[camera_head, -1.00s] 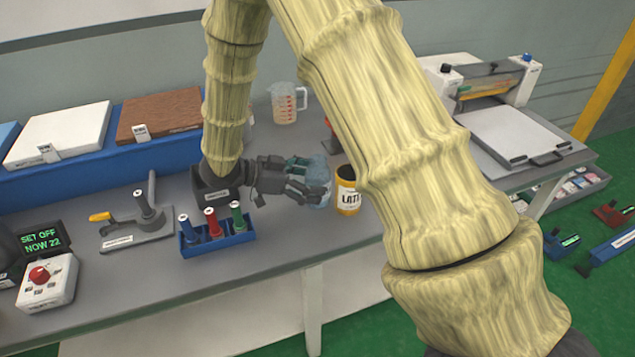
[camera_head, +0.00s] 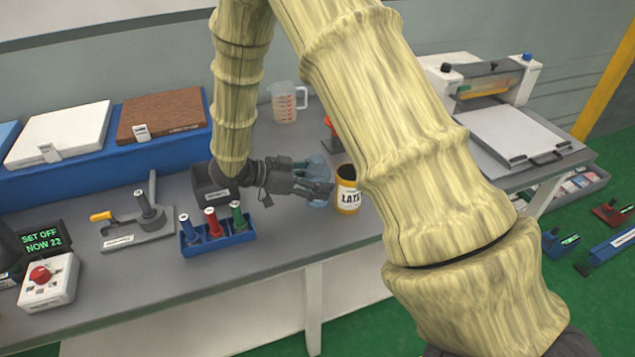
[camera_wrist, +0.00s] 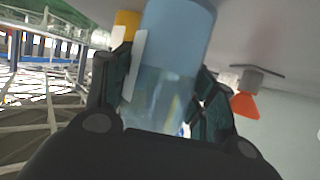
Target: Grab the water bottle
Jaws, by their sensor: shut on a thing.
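The water bottle (camera_head: 318,172) is clear and pale blue. It is upright on or just above the grey table, left of the yellow can; I cannot tell whether its base touches the table. My gripper (camera_head: 318,187) is shut on it, reaching in from the left. In the wrist view the bottle (camera_wrist: 172,70) fills the space between the two dark finger pads, with my gripper (camera_wrist: 165,90) around its sides. Part of the bottle is hidden behind the fingers in the head view.
A yellow can marked LATEX (camera_head: 348,198) stands close to the right of my fingertips. A measuring jug (camera_head: 284,102) stands behind, and an orange object (camera_head: 332,125) near it. A blue rack with coloured tubes (camera_head: 245,238) sits front left. A grey box (camera_head: 205,188) is beside my wrist.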

